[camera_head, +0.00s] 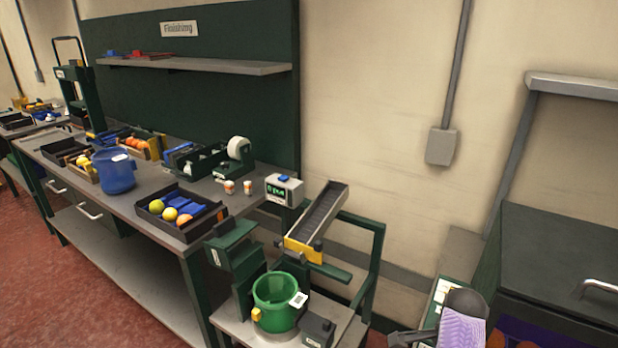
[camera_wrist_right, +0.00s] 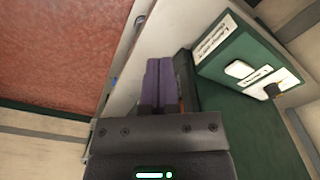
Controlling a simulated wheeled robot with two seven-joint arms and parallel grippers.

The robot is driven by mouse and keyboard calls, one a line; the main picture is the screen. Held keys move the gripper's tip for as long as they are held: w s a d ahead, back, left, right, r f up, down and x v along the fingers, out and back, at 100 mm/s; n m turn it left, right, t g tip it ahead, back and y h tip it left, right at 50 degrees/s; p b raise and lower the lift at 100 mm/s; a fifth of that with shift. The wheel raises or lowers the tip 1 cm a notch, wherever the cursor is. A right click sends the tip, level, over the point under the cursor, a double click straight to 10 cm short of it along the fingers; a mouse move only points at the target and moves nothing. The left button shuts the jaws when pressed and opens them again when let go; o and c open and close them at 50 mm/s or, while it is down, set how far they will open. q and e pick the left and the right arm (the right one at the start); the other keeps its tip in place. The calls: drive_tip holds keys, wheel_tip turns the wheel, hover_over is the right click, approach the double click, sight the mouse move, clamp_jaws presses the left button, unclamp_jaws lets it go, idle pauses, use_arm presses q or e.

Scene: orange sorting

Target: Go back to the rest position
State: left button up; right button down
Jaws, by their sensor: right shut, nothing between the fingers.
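My right gripper (camera_wrist_right: 160,68) is shut and empty in the right wrist view, its two purple-padded fingers together. Beyond it are a pale surface and a dark green box (camera_wrist_right: 240,55) with white labels, to the right of the fingertips. In the head view, a ribbed purple part with a dark rounded top, seemingly of my right gripper (camera_head: 462,320), shows at the bottom edge right of centre, partly cut off. My left gripper is in neither view.
A green bucket (camera_head: 277,302) stands below a sloped chute (camera_head: 318,220) at a small stand. The long workbench (camera_head: 130,205) on the left holds a blue bucket (camera_head: 114,172) and a dark fruit tray (camera_head: 203,225). A dark cabinet (camera_head: 560,255) stands at the right.

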drive_tip(key=s+a+f+n+b, duration=0.1)
drive_tip(key=s+f+n+b, duration=0.1)
drive_tip(key=s+f+n, duration=0.45)
drive_tip(key=s+a+f+n+t+h+b, duration=0.1)
drive_tip(key=s+f+b, duration=0.15)
drive_tip(key=f, duration=0.75)
drive_tip(key=s+f+n+b, duration=0.1)
drive_tip(key=s+f+n, duration=0.3)
drive_tip(key=s+f, duration=0.3)
use_arm(q)
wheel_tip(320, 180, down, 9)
drive_tip(key=b, duration=0.3)
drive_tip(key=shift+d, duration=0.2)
use_arm(e)
drive_tip(key=s+a+f+n, duration=0.1)
drive_tip(key=s+f+n, duration=0.1)
drive_tip(key=s, duration=0.5)
drive_tip(key=s+a+f+n+y, duration=0.1)
drive_tip(key=s+a+f+n, duration=0.1)
drive_tip(key=s+f, duration=0.3)
drive_tip(key=s+a+f+n, duration=0.1)
drive_tip(key=s+f+n, duration=0.2)
drive_tip(key=s, duration=0.6)
drive_tip(key=shift+s+a+f+n+g, duration=0.25)
drive_tip(key=shift+s+a+n+g, duration=0.1)
drive_tip(key=shift+n, duration=0.2)
